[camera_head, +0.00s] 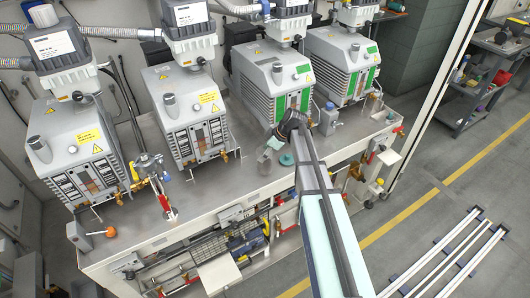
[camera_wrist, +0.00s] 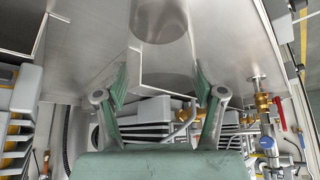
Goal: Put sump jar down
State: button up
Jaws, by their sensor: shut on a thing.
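The sump jar looks like a clear, see-through vessel. In the head view the jar (camera_head: 264,161) is at the front of the metal bench top, below the second and third pumps. My gripper (camera_head: 274,144) is at its upper side and shut on it. In the wrist view the green finger pads of my gripper (camera_wrist: 160,82) stand either side of the jar (camera_wrist: 166,66), whose outline is faint. The jar is at or just above the bench; I cannot tell if its base touches.
Several grey vacuum pumps (camera_head: 188,112) stand in a row along the back of the bench (camera_head: 228,188). Valves and pipes (camera_head: 160,190) crowd the left; bare bench lies left of the jar.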

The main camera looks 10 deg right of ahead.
jog(key=shift+f, duration=0.2)
jog(key=o, duration=1.8)
jog(key=shift+o, duration=0.2)
jog(key=shift+r, duration=0.1)
jog(key=v, duration=1.2)
grip_shut()
